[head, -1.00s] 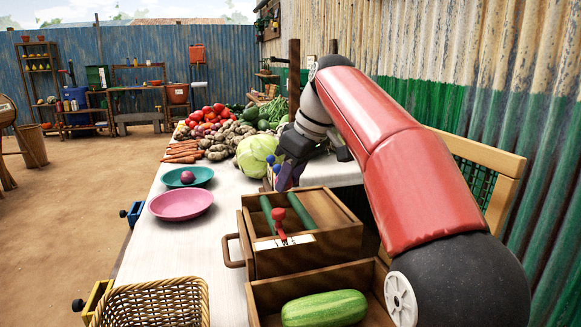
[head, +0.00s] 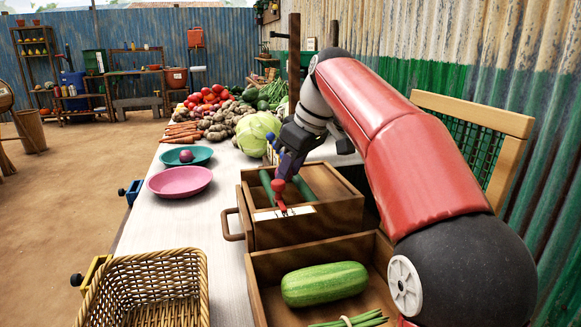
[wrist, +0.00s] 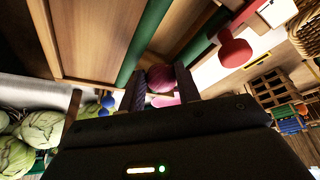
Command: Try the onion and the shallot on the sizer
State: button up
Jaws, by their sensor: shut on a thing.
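The sizer is a wooden box (head: 330,232) with two green rollers (head: 267,186), a red-knobbed pointer (head: 278,187) and a white scale strip. My gripper (head: 284,172) is low over its far part, behind the red knob. In the wrist view my gripper (wrist: 160,88) is shut on a round purple-red bulb (wrist: 161,77), seen between the fingers near the rollers. Whether it touches the rollers, I cannot tell. Another purple bulb (head: 186,156) lies in a teal dish (head: 200,162). Which is onion and which shallot is unclear.
An empty pink plate (head: 180,183) lies left of the sizer. A wicker basket (head: 150,295) is at front left. A wooden tray (head: 262,307) in front holds a marrow and a green bundle. Piled vegetables and a cabbage (head: 254,135) stand behind.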

jog(key=o, duration=1)
jog(key=shift+o, duration=0.5)
jog(key=o, duration=0.5)
jog(key=shift+r, duration=0.15)
notch_tip(320, 180, up, 2)
jog(key=p, duration=0.3)
jog(key=shift+r, duration=2.35)
